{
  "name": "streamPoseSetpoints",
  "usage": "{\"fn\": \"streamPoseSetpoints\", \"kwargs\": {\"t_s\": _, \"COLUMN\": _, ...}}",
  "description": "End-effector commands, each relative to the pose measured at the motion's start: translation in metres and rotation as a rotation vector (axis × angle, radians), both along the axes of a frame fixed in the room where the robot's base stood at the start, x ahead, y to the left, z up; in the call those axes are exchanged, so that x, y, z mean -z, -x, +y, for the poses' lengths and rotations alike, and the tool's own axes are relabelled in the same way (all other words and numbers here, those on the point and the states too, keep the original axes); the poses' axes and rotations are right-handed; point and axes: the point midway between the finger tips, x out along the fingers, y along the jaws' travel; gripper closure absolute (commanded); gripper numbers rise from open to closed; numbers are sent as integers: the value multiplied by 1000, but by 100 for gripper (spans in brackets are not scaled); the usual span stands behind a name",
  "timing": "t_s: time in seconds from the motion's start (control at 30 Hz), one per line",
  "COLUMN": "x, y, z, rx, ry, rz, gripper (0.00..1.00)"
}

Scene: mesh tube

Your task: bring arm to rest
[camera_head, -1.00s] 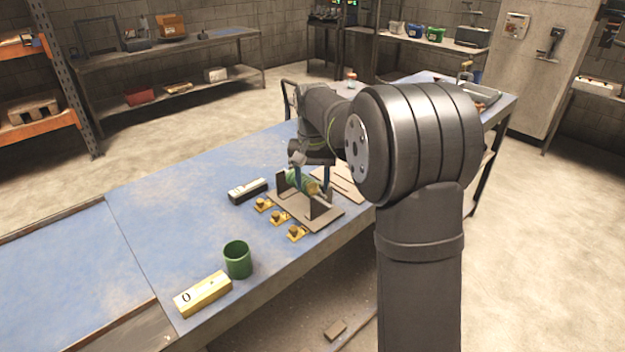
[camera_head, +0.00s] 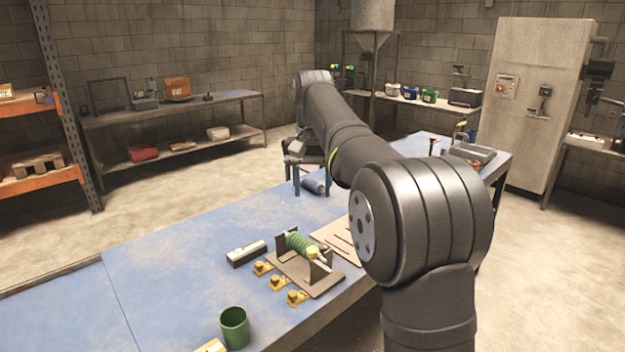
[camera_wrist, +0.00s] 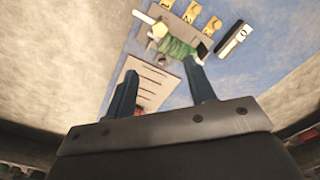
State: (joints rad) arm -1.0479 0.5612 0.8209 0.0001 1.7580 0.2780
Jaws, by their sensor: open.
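The green mesh tube (camera_head: 299,243) lies across the brown fixture (camera_head: 318,286), between its upright plates. In the wrist view the green tube (camera_wrist: 178,47) shows beyond my fingertips. My gripper (camera_head: 312,185) is raised above the table, behind and apart from the fixture. Its two blue fingers are spread with nothing visible between them. In the wrist view my gripper (camera_wrist: 161,68) also appears open.
Several yellow clamps (camera_head: 278,282) sit in front of the fixture. A black-and-white block (camera_head: 246,253) lies left of it, a slotted board (camera_head: 340,238) right. A green cup (camera_head: 234,327) stands near the front. The blue tabletop (camera_head: 165,280) at left is clear.

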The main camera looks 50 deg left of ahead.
Motion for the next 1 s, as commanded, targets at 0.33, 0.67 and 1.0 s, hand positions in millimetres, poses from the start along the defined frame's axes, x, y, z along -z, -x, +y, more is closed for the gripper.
{"fn": "streamPoseSetpoints", "kwargs": {"t_s": 0.33, "x": -13, "y": 0, "z": 0, "rx": 0, "ry": 1, "rz": 1, "gripper": 50}}
{"fn": "streamPoseSetpoints", "kwargs": {"t_s": 0.67, "x": -13, "y": 0, "z": 0, "rx": 0, "ry": 1, "rz": 1, "gripper": 50}}
{"fn": "streamPoseSetpoints", "kwargs": {"t_s": 1.0, "x": 2, "y": 0, "z": 0, "rx": 0, "ry": 3, "rz": 1, "gripper": 50}}
